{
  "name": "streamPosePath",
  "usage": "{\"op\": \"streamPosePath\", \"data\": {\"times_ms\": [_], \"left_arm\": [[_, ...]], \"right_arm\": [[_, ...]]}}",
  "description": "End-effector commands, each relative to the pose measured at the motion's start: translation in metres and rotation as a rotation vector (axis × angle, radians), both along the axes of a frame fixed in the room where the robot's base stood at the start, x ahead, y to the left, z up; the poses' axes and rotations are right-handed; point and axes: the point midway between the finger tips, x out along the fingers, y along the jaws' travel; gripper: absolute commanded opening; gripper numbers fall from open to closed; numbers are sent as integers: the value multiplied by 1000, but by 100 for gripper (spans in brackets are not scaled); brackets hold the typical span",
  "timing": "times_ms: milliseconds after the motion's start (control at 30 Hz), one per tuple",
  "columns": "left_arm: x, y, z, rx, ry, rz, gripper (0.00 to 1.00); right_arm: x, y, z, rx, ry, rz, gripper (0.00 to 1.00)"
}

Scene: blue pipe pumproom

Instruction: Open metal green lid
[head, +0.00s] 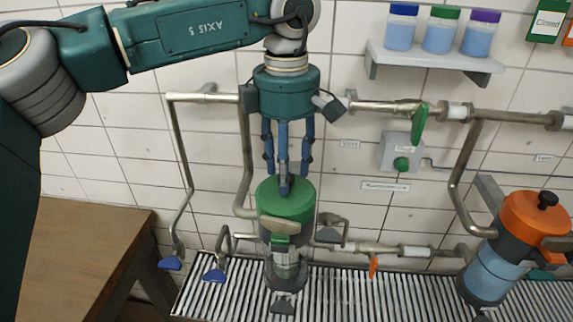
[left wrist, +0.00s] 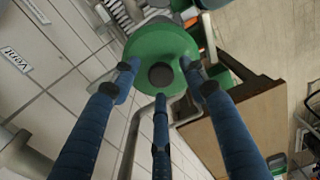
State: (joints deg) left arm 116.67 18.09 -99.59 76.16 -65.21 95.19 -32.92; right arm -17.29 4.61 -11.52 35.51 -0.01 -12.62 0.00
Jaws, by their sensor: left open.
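The green lid (head: 272,203) sits on a grey upright canister (head: 287,268) with a clear window, at the centre of the head view. My left gripper (head: 287,170), with three blue fingers, points straight down at the lid's top. One finger hides the lid's middle in the head view. In the left wrist view, the lid (left wrist: 150,42) has a dark round knob (left wrist: 161,76) on top. The fingers of the left gripper (left wrist: 160,82) are spread around the knob, open. I cannot tell whether they touch the lid. My right gripper is not in view.
The canister stands on a slatted metal grate (head: 345,295). An orange-lidded canister (head: 525,222) leans at the right. Pipes (head: 247,150) run along the tiled wall close behind. A shelf (head: 435,60) holds three jars. A wooden table (head: 75,240) is at the left.

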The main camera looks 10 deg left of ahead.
Motion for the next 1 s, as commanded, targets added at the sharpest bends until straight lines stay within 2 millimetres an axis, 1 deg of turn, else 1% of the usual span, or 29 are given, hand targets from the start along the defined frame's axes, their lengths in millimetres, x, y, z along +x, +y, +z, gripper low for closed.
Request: {"op": "streamPosePath", "data": {"times_ms": [233,267,300,367,400,467,667,1000], "left_arm": [[0,0,-1,0,0,0,44],[0,0,-1,1,0,0,38],[0,0,-1,1,0,0,30],[0,0,-1,1,0,0,18],[0,0,-1,1,0,0,10],[0,0,-1,1,0,0,0],[0,0,0,0,0,0,0],[6,0,5,0,-6,0,0]], "right_arm": [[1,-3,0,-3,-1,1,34],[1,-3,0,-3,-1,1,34],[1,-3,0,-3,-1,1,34],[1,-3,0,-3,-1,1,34],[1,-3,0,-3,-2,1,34],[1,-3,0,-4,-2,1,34],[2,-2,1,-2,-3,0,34],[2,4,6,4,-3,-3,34]]}}
